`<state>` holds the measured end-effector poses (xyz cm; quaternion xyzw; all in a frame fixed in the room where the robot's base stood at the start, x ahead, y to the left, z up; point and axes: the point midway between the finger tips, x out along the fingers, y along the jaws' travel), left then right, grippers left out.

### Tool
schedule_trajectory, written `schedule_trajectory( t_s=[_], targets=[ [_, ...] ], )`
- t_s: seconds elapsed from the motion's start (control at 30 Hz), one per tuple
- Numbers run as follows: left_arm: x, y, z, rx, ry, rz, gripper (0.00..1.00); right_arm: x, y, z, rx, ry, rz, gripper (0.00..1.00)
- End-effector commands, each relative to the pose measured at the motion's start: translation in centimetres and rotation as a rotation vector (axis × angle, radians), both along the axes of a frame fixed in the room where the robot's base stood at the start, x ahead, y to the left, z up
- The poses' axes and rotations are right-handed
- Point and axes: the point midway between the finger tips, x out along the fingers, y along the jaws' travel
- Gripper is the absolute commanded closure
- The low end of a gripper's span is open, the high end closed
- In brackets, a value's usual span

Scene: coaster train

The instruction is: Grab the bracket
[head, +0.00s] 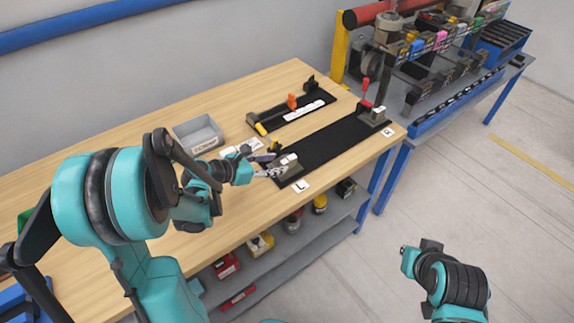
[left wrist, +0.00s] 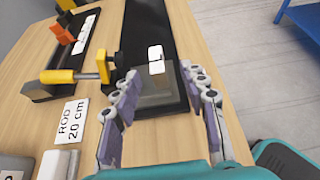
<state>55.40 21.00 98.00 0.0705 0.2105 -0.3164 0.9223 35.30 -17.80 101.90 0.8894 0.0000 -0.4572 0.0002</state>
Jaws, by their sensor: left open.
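I take the bracket to be the small white piece (left wrist: 155,55) in the left wrist view; it sits on a grey block (left wrist: 158,90) on the black fixture strip. In the head view the white piece (head: 289,159) shows at the strip's near left end. My left gripper (head: 270,170) is open and empty at that end. In the left wrist view its fingers (left wrist: 161,80) are spread, one to each side of the grey block, with the white piece just beyond the tips. I cannot tell whether they touch the block.
The black fixture strip (head: 330,141) has a red-handled clamp (head: 366,92) at its far end. Behind it lies a second fixture with an orange knob (head: 292,102). A grey bin (head: 198,134) and a rod label card (left wrist: 66,119) are nearby. Bare wood lies in front.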

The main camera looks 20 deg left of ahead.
Motion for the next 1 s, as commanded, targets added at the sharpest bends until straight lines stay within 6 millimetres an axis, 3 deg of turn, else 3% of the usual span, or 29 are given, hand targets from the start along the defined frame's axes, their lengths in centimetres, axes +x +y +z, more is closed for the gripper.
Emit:
schedule_trajectory(
  t_s=[0.5, 0.77, 0.9, 0.93, 1.0],
  targets=[
    [4.9, -3.4, -2.9, 0.004, 0.000, -0.005, 0.57, 0.0, 0.0, -2.6, 0.000, 0.000, 0.000, 1.00],
    [5.3, -3.6, -2.9, 0.003, 0.000, -0.001, 0.57, 0.0, 0.0, -2.5, 0.000, 0.000, 0.000, 1.00],
    [5.3, -3.6, -2.9, 0.004, 0.000, -0.003, 0.94, 0.0, 0.0, -2.5, 0.000, 0.000, 0.000, 1.00],
    [5.3, -3.5, -2.9, 0.004, 0.000, -0.003, 1.00, 0.0, 0.0, -2.5, 0.000, 0.000, 0.000, 1.00],
    [5.3, -3.6, -2.9, 0.004, 0.000, -0.003, 1.00, 0.0, 0.0, -2.5, 0.000, 0.000, 0.000, 1.00]
  ],
)
